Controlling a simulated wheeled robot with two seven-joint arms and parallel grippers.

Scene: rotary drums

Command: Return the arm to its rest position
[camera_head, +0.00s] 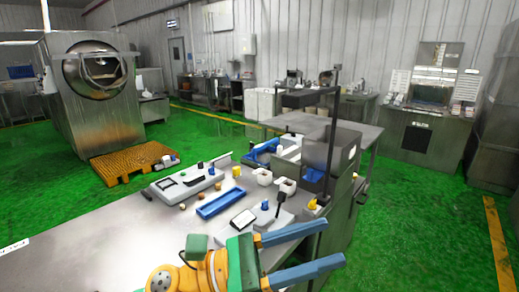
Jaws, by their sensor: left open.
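My left arm comes in at the bottom of the head view, with an orange wrist and a green gripper body. Its left gripper (338,243) has two blue fingers spread wide apart, with nothing between them. The fingers point right, over the front right part of the steel table (95,241). My right gripper is not in view.
A blue tray (221,201), a grey scale (187,181), white cups (264,177) and small items lie on the table near the arm. A dark post (331,130) rises behind. A steel drum machine (97,100) and yellow pallet (135,162) stand left. Green floor is clear right.

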